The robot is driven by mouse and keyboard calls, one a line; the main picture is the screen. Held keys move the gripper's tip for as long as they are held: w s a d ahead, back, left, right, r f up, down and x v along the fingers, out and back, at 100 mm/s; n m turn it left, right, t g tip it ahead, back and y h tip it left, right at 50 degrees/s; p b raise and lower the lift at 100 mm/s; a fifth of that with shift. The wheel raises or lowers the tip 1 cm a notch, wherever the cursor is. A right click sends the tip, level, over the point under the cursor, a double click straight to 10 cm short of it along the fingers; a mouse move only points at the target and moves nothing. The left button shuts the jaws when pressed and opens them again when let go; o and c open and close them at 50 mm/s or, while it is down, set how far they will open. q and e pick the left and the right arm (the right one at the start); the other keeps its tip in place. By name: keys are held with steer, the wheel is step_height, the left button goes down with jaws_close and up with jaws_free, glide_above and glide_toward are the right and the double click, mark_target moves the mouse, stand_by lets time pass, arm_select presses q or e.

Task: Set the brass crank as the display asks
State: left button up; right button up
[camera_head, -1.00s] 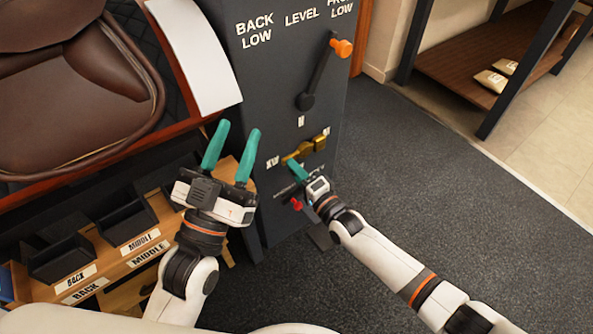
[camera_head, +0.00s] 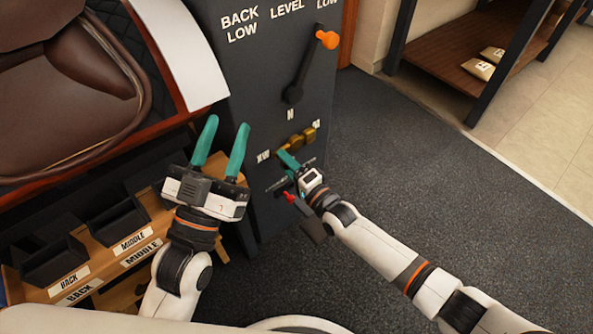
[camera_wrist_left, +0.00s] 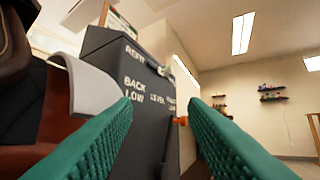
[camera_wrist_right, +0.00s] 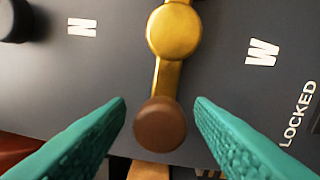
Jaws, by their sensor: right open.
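The brass crank (camera_head: 296,140) is on the dark panel of the stand. In the right wrist view its round brass hub (camera_wrist_right: 174,30) is at the top, and its arm runs down to a brown knob (camera_wrist_right: 160,123). My right gripper (camera_wrist_right: 160,108) is open, with one teal finger on each side of the knob and a gap on both sides. In the head view it partly hides the crank (camera_head: 288,158). My left gripper (camera_head: 225,132) is open and empty, in front of the stand's left side. I cannot make out a display.
Labelled bins (camera_head: 118,222) and a saddle (camera_head: 65,80) are at left. Floor at right is clear.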

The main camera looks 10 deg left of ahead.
arm_select(q)
step_height(320, 180, down, 12)
steer(key=a+g+y+p, duration=0.1)
steer(key=g+y+p, duration=0.2)
steer(key=g, duration=0.5)
steer(key=shift+w+a+r+g, duration=0.2)
steer(key=shift+w+a+g, duration=0.15)
steer(key=shift+w+g, duration=0.05)
arm_select(e)
steer(key=v, duration=1.2)
steer(key=shift+a, duration=0.1)
